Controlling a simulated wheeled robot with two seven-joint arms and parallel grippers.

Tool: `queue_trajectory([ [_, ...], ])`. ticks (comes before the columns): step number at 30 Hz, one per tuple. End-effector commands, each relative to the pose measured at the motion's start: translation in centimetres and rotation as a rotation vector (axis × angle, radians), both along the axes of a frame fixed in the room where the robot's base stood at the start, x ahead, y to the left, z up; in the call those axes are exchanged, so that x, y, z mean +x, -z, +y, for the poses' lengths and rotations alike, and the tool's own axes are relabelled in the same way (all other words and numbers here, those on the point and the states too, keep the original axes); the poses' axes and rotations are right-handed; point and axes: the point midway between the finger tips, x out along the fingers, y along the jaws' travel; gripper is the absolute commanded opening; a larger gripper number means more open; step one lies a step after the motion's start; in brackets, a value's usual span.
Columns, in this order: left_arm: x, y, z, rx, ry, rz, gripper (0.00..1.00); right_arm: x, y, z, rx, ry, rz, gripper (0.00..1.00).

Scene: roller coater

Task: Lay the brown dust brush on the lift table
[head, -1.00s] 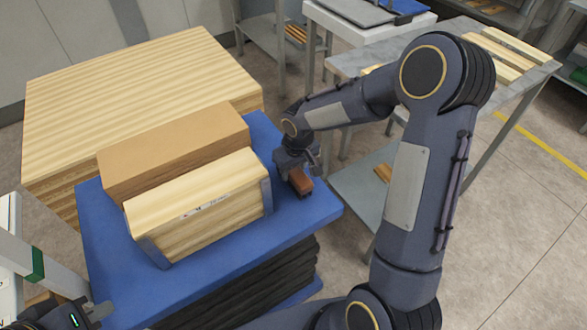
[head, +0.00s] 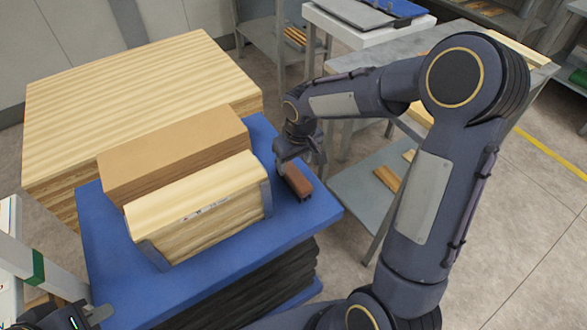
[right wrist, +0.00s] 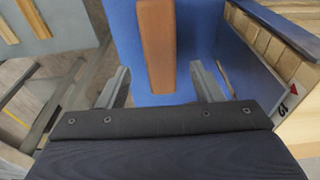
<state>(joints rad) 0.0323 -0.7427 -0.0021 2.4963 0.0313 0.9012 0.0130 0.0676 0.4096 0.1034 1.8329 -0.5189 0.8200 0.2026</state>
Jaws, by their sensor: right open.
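The brown dust brush (head: 298,183) lies on the blue top of the lift table (head: 215,275), near its right edge. In the right wrist view the brush (right wrist: 157,45) lies lengthwise on the blue surface (right wrist: 195,40), between and beyond the fingers. My right gripper (head: 298,160) is open and empty, just above and behind the brush, apart from it. Its two fingers also show in the right wrist view (right wrist: 157,85). My left gripper (head: 88,315) is partly in view at the bottom left corner, away from the table top; its jaws are unclear.
A block of pale boards (head: 205,208) between metal brackets and a brown block (head: 175,152) take up the middle of the lift table. A large wood stack (head: 140,85) stands behind. A grey workbench (head: 450,50) stands at the right. Bare blue surface lies in front of the brush.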

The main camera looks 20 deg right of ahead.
Motion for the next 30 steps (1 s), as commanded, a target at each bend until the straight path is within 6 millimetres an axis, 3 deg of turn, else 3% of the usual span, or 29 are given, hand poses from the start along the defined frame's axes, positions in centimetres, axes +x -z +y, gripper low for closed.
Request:
queue_trajectory([
  [1, 0.0, -0.1, 0.0, 0.0, 0.0, 0.0, 0.0, -0.1, -1.4, 0.0, 0.0, 0.001, -0.006, 0.6],
  [6, 0.0, -0.3, 0.0, 0.0, 0.0, 0.0, 0.0, -0.6, -4.4, 0.0, 0.0, -0.001, -0.003, 0.6],
  [13, 0.0, -0.3, 0.0, 0.0, 0.0, 0.0, 0.0, -1.3, -6.5, -0.2, 0.004, 0.003, -0.004, 0.6],
  [16, 0.0, -0.3, 0.0, 0.0, 0.0, 0.0, 0.0, -2.9, -7.8, -0.5, 0.023, 0.021, -0.022, 0.6],
  [20, 0.0, -0.3, 0.0, 0.0, 0.0, 0.0, 0.0, -7.3, -10.0, -0.9, 0.077, 0.069, -0.069, 0.6],
  [24, 0.0, -0.3, 0.0, 0.0, 0.0, 0.0, 0.0, -13.1, -11.6, -0.7, 0.167, 0.132, -0.134, 0.6],
  [30, 0.0, -0.3, 0.0, 0.0, 0.0, 0.0, 0.0, -19.9, -11.5, 0.9, 0.3, 0.208, -0.229, 0.6],
])
